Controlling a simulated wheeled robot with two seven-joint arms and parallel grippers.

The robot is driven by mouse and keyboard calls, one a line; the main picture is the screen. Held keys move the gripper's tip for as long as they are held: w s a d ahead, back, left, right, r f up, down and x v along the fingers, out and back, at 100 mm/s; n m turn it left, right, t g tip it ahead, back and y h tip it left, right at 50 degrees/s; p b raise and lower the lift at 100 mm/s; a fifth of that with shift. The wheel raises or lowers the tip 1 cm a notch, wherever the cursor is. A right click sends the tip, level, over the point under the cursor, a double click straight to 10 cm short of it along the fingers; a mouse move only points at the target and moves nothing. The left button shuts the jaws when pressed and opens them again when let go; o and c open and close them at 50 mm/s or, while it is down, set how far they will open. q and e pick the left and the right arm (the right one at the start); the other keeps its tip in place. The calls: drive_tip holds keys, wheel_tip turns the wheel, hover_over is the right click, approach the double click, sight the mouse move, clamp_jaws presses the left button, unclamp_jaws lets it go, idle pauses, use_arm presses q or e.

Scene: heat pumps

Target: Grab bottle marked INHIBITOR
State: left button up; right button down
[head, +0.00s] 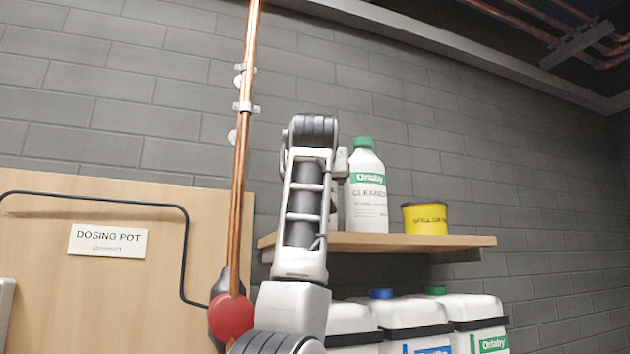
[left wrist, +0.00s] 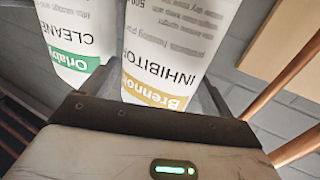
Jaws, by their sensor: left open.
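The bottle marked INHIBITOR (left wrist: 168,55) is white with a yellow Brenno-lettered band, and appears upside down in the left wrist view. My left gripper (left wrist: 160,95) is open, with its dark fingers on either side of this bottle's lower-picture end; contact cannot be told. In the head view my left arm stands in front of the shelf and hides most of that bottle; a white sliver (head: 334,205) shows beside the arm. The CLEANER bottle (head: 367,190), white with a green cap, stands just right of it; it also shows in the left wrist view (left wrist: 75,35). My right gripper is out of view.
The wooden shelf (head: 420,241) also bears a yellow tub (head: 425,218) at right. White canisters (head: 415,318) stand below. A vertical copper pipe (head: 241,150) and a wooden board with a DOSING POT sign (head: 107,241) are left of my arm.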

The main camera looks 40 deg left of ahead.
use_arm(q)
drive_tip(key=shift+w+a, duration=0.45)
drive_tip(key=shift+w, duration=0.1)
drive_tip(key=c, duration=1.2)
drive_tip(key=shift+r, duration=0.2)
